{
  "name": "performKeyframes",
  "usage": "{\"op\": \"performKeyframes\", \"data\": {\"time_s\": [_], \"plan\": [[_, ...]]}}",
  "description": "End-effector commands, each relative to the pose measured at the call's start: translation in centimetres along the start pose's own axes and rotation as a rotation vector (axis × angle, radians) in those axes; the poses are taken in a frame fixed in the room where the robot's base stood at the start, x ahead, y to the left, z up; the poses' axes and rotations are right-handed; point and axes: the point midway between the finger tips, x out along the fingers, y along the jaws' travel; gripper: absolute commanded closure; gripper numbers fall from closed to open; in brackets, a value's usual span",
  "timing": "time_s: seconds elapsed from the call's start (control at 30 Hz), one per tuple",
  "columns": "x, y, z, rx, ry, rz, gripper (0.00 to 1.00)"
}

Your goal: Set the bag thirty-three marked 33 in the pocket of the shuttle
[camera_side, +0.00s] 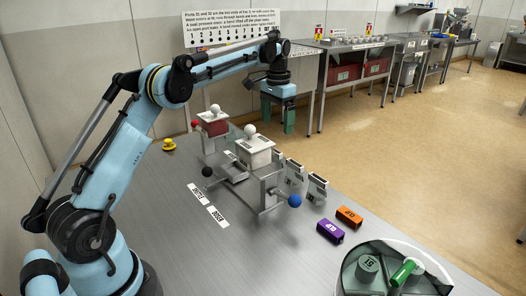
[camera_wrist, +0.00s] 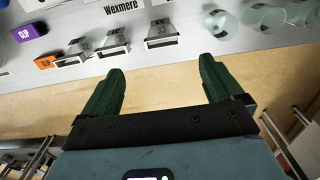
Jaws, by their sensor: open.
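Three grey and white bags stand in a row in the wrist view, near the table edge. The one at the right end (camera_wrist: 161,34) seems to be marked 33; the numbers on the middle bag (camera_wrist: 115,42) and the left bag (camera_wrist: 72,55) are hard to read. Two bags show clearly in the side view, a nearer one (camera_side: 317,187) and a farther one (camera_side: 294,171). My gripper (camera_side: 277,118) is raised beyond the bags, its green fingers apart and empty; in the wrist view the fingers (camera_wrist: 161,65) point toward the table. I cannot tell which part is the shuttle, or see its pocket.
Purple (camera_side: 330,231) and orange (camera_side: 349,217) blocks lie in front. Clear cups (camera_wrist: 265,20) stand right of the bags. A round bin (camera_side: 392,270) is front right.

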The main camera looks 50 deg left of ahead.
Motion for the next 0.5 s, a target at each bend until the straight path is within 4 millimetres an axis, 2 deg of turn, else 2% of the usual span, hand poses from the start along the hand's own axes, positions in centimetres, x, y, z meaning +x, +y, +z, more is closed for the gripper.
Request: {"op": "performKeyframes", "data": {"time_s": [0.17, 0.5], "plan": [[1.3, 0.0, 0.0, 0.0, 0.0, 0.0, 0.06], [6.2, 0.0, 0.0, 0.0, 0.0, 0.0, 0.06]]}}
